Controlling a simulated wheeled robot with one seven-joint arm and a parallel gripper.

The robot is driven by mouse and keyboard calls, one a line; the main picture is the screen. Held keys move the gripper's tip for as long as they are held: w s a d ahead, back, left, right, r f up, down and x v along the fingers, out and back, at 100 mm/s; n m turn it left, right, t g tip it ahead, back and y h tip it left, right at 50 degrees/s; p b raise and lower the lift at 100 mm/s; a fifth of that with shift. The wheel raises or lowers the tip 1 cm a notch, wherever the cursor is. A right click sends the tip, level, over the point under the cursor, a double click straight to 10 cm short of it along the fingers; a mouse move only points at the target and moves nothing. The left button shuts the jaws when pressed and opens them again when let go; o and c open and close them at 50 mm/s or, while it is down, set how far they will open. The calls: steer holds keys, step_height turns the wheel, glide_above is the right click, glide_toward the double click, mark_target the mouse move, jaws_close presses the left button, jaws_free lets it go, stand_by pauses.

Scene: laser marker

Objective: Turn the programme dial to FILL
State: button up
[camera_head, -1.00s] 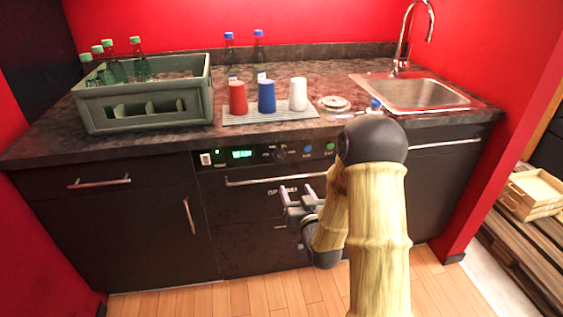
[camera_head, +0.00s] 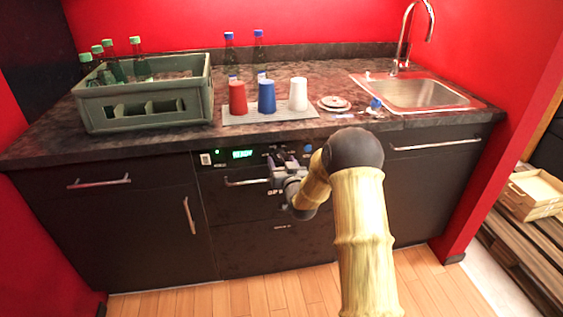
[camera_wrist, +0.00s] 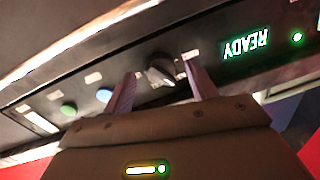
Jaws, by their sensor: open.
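The programme dial (camera_wrist: 160,70) is a dark knob on the black control panel (camera_wrist: 225,65), with small pale labels around it too blurred to read. In the wrist view it shows between the two fingers of my gripper (camera_wrist: 158,74), which is open. I cannot tell whether the fingers touch it. In the head view my gripper (camera_head: 283,160) is at the panel under the counter edge and covers the dial. The green display (camera_head: 242,154) reads READY. It appears upside down in the wrist view (camera_wrist: 245,45).
A drawer handle (camera_head: 245,183) runs just below the panel. On the counter stand a green crate (camera_head: 150,125) with bottles, several cups on a mat (camera_head: 240,118), and a sink (camera_head: 470,100).

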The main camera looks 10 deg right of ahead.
steer(key=shift+w, duration=0.55)
steer(key=c, duration=1)
steer(key=shift+f+m+b, duration=0.1)
steer(key=shift+m+b, duration=0.2)
steer(key=shift+m, duration=0.2)
steer(key=m+b, duration=0.2)
steer(key=m, duration=0.2)
steer(key=shift+a+m, duration=0.1)
steer(key=shift+m, duration=0.2)
steer(key=m+b, duration=0.1)
steer(key=m, duration=0.2)
steer(key=m+b, duration=0.1)
steer(key=m, duration=0.2)
steer(key=shift+a+m+t+h, duration=0.1)
steer(key=shift+m+t+h, duration=0.2)
steer(key=shift+t, duration=0.1)
